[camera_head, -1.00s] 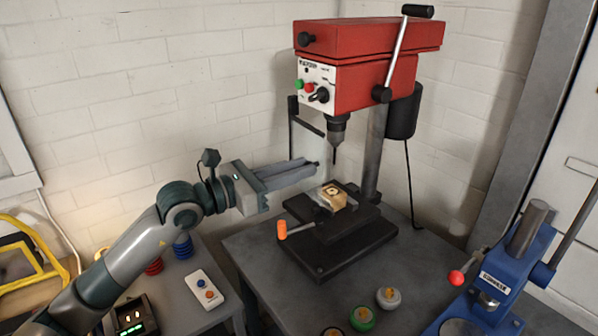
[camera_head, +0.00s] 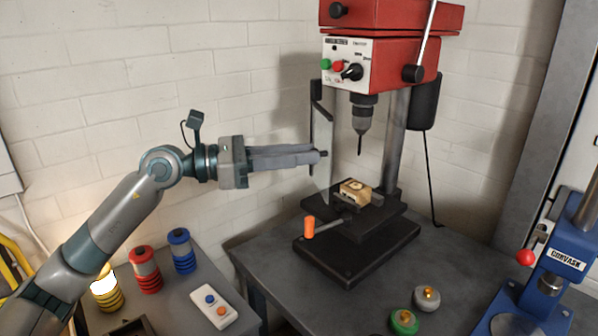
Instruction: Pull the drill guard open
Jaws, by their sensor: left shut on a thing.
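The red drill press (camera_head: 390,55) stands on the table, its bit (camera_head: 360,145) above a small block (camera_head: 355,192) held in a vise. The drill guard (camera_head: 322,135), a clear pane with a dark edge and bracket, is at the left of the chuck, partly behind my fingers. My left gripper (camera_head: 316,157) reaches in from the left, level, and its fingers are shut at the guard's small dark knob (camera_head: 323,154). The fingers cover most of the knob. My right gripper is not in view.
An orange-handled vise lever (camera_head: 310,228) sticks out below my left gripper. A blue press (camera_head: 560,265) with a red knob is at right. Two small round pieces stand at the front. A button box (camera_head: 214,303) and several coloured spools are at lower left.

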